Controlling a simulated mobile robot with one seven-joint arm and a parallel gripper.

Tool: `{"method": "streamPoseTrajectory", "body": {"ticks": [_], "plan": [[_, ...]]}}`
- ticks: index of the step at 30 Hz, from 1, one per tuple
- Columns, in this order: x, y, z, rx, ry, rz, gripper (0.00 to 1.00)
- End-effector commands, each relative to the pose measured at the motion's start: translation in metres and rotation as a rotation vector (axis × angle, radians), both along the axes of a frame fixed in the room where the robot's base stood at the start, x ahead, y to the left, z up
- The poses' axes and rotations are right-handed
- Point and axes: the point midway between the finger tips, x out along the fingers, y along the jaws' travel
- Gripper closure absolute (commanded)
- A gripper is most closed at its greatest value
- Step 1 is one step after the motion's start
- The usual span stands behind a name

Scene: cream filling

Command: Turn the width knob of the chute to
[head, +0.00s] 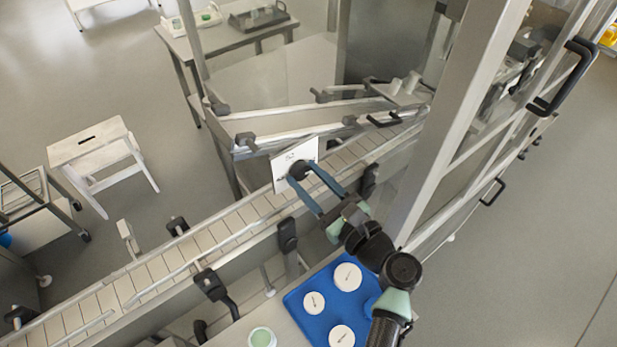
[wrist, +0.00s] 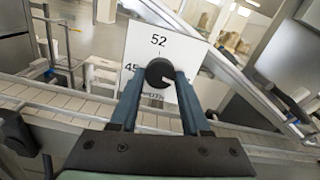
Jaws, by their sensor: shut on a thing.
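The width knob (wrist: 160,73) is a round black knob on a white square plate (wrist: 176,46). The plate shows "52" at the top and part of "45" at the left; other print is hidden by my gripper. In the head view the knob (head: 299,170) sits at my fingertips in front of the white plate (head: 291,160), above the conveyor. The chute rails (head: 330,120) run behind it.
The slatted conveyor (head: 185,246) runs from lower left to upper right under my gripper. A blue tray (head: 311,305) with white round lids and a green-filled cup (head: 262,337) stand at the front. A glazed metal frame (head: 455,130) rises close on the right.

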Motion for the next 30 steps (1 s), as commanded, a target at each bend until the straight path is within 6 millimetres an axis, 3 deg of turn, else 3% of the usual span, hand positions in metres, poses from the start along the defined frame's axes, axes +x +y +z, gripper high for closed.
{"method": "streamPoseTrajectory", "body": {"ticks": [11,30], "plan": [[0.0001,-0.0008,-0.0033,-0.171,-0.124,-0.001,1.00],[0.0006,-0.0015,-0.0041,-0.662,-0.481,0.000,1.00]]}}
